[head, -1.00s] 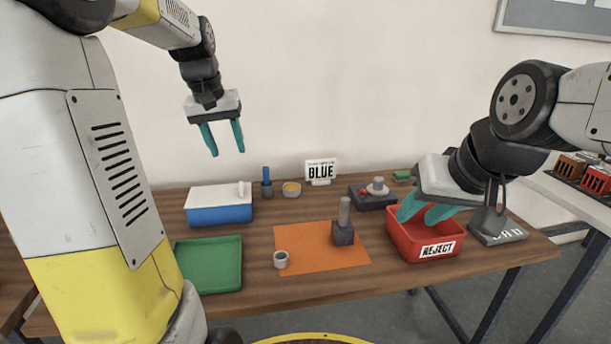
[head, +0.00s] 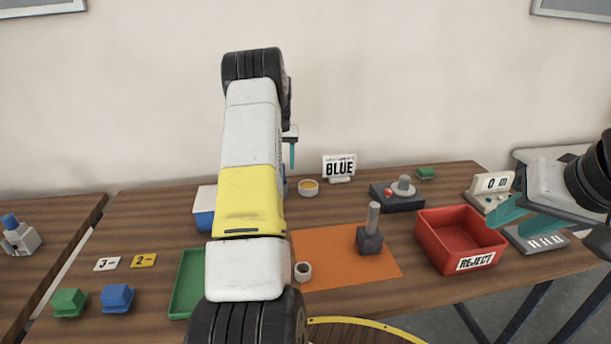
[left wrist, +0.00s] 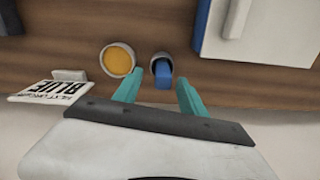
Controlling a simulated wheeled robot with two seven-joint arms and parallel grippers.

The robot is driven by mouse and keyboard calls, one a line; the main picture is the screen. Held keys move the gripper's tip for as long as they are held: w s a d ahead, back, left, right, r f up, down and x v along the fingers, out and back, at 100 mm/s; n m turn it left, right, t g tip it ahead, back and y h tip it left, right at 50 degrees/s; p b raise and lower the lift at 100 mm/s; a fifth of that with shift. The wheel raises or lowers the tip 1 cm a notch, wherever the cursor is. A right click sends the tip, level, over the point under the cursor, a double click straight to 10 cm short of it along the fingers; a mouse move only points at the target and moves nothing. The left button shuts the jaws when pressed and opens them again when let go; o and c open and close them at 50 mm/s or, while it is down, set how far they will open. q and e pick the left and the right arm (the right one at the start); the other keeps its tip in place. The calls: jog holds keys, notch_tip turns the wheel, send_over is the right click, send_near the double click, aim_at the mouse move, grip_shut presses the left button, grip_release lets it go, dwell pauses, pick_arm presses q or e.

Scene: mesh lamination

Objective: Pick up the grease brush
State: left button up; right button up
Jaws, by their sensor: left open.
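The grease brush (left wrist: 163,76) shows as a blue handle standing in a dark round holder in the left wrist view. My left gripper (left wrist: 158,92) is open, with one teal finger on each side of the handle in the picture; contact cannot be told. In the head view my left arm hides most of the brush, and one teal finger of that gripper shows beside the arm. A pot with orange-yellow contents (left wrist: 117,60) stands beside the brush and also shows in the head view (head: 308,188). My right gripper (head: 518,217) is open and empty, right of the red bin.
The BLUE sign (head: 339,168) stands close behind the pot. A white-lidded blue box (head: 205,208) is left of the brush. The REJECT bin (head: 462,238), orange mat (head: 330,262), dark stamp-like tool (head: 370,238) and green tray (head: 184,285) lie nearer the front.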

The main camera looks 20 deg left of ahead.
pick_arm(q)
jog(key=f, duration=0.5)
jog(key=shift+a, duration=0.2)
grip_shut()
